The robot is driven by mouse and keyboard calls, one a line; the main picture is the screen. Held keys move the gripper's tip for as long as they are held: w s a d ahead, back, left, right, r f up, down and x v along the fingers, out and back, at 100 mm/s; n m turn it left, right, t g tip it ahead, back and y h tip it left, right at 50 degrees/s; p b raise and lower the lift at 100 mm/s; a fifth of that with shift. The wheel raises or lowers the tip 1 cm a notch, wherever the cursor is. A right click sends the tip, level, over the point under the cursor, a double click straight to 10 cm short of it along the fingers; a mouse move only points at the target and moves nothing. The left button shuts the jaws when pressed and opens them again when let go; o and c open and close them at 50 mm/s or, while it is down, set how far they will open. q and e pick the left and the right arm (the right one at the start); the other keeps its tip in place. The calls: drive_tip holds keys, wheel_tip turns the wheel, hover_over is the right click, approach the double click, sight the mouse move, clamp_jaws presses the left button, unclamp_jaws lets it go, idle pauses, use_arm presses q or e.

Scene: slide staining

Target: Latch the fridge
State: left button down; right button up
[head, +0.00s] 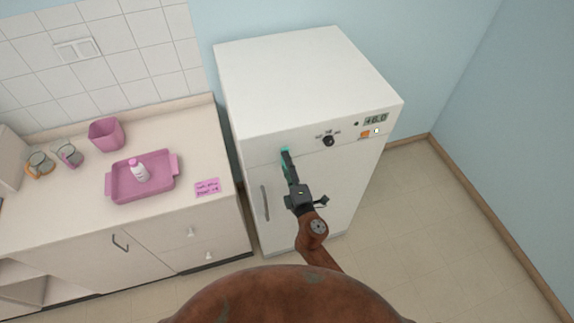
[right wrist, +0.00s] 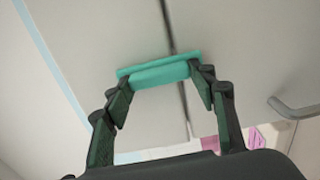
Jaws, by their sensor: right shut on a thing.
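The white fridge (head: 300,90) stands against the wall with its door (head: 335,180) looking closed. A teal latch (head: 284,150) sits at the door's upper left edge; in the right wrist view the teal piece (right wrist: 160,73) lies across the dark door seam. My right gripper (head: 286,158) is at the latch, its two fingers (right wrist: 162,76) shut on the teal piece from both ends. A vertical grey door handle (head: 265,203) is left of my right arm; it also shows in the right wrist view (right wrist: 295,110). Whether the latch is fastened cannot be told. My left gripper is not in view.
A counter left of the fridge holds a pink tray (head: 112,187) with a white bottle (head: 140,172), a pink bin (head: 106,134), glass jars (head: 69,154) and a pink note (head: 207,187). A dial (head: 328,141) and display (head: 375,119) are on the fridge's top panel. Floor right of the fridge is clear.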

drive_tip(key=o, duration=1.2)
drive_tip(key=shift+c, duration=0.2)
drive_tip(key=shift+s, duration=0.1)
drive_tip(key=v, duration=1.1)
drive_tip(key=shift+s, duration=0.35)
drive_tip(key=shift+d, duration=0.15)
